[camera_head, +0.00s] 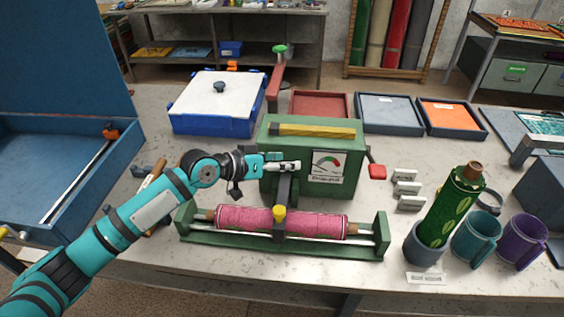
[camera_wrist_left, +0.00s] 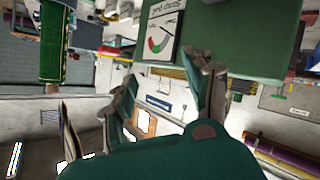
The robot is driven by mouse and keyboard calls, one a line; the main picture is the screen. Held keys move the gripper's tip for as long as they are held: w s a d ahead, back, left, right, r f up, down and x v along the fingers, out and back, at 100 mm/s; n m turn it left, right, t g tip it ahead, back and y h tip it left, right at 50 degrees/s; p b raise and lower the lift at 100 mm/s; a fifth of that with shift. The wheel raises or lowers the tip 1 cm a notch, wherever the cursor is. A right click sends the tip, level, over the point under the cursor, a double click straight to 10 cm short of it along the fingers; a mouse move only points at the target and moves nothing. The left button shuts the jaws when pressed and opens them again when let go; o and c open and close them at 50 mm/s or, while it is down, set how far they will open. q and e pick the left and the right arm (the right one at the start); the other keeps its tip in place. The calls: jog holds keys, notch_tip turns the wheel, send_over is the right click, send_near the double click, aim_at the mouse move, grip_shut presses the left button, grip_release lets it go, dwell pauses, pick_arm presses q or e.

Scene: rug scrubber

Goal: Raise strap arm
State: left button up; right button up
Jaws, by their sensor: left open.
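A green machine (camera_head: 338,178) with a dial stands on the table, and its front also shows in the left wrist view (camera_wrist_left: 235,35). A dark strap arm (camera_head: 284,190) with a yellow knob (camera_head: 279,212) runs down its front and lies across a pink patterned roll (camera_head: 240,220) in a green cradle (camera_head: 200,238). My left gripper (camera_head: 292,166) is in front of the machine, close to the arm's upper end. Its fingers are apart in the left wrist view (camera_wrist_left: 165,75), with nothing seen between them. Whether it touches the arm cannot be told. My right gripper is not in view.
A red lever with a green knob (camera_head: 276,76) rises behind the machine, and a red-ended crank (camera_head: 377,171) sticks out right. A green roll (camera_head: 450,208) stands in a grey cup. A blue open case (camera_head: 50,190) is at left. Trays (camera_head: 390,113) lie behind.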

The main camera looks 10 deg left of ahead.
pick_arm(q)
jog(key=v, duration=1.2)
